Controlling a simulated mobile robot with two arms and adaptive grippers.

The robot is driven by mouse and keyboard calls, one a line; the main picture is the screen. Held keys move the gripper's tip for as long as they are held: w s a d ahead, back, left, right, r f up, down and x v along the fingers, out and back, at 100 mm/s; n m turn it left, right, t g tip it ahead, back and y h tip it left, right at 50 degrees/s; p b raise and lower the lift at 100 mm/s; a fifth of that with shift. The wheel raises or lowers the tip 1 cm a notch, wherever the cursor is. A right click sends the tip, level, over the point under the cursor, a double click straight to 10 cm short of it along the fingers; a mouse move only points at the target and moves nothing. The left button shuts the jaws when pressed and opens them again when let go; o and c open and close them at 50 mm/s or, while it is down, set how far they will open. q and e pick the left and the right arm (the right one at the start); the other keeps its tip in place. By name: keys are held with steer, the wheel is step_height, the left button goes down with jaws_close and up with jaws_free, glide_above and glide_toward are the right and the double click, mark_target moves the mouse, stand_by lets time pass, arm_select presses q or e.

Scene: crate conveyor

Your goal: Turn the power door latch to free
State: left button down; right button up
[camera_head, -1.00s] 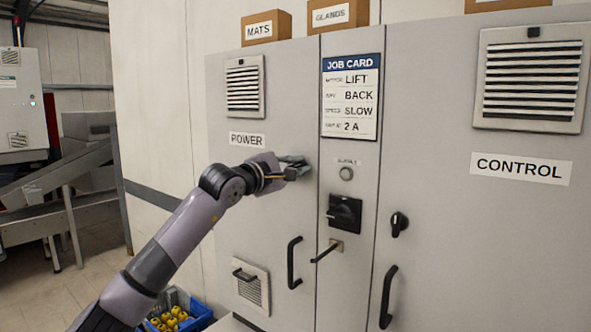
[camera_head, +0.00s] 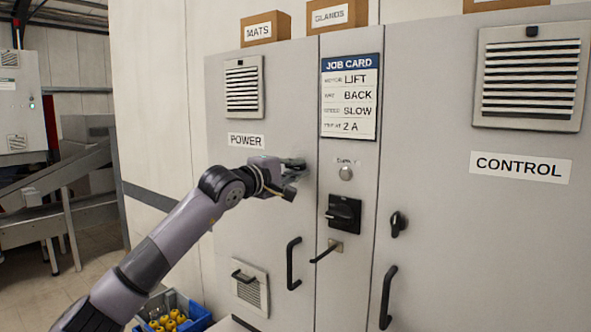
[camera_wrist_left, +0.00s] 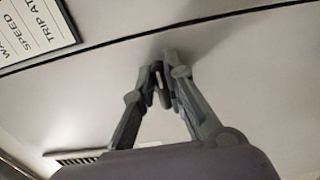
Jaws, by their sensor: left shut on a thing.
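The grey POWER door (camera_head: 265,190) is shut, with its POWER label (camera_head: 246,141) above my left forearm. My left gripper (camera_head: 291,172) is at the door's right edge, right of that label. In the left wrist view, the left gripper (camera_wrist_left: 162,72) has its two fingers closed around a small dark piece, the power door latch (camera_wrist_left: 163,92). The fingers hide most of the latch, so its exact angle cannot be told. My right gripper is in neither view.
Right of the door are the job card (camera_head: 350,97), a black rotary switch (camera_head: 344,212) and the CONTROL door (camera_head: 480,230) with its own black latch (camera_head: 398,223). A black door handle (camera_head: 294,263) is below my gripper. A blue crate (camera_head: 196,315) stands on the floor.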

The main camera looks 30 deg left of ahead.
arm_select(q)
steer(key=shift+f, duration=0.1)
steer(key=c, duration=1.6)
jaws_free()
steer(key=shift+c, duration=0.2)
steer(key=shift+s, duration=0.1)
steer(key=s, duration=1.1)
steer(key=shift+s+a, duration=0.4)
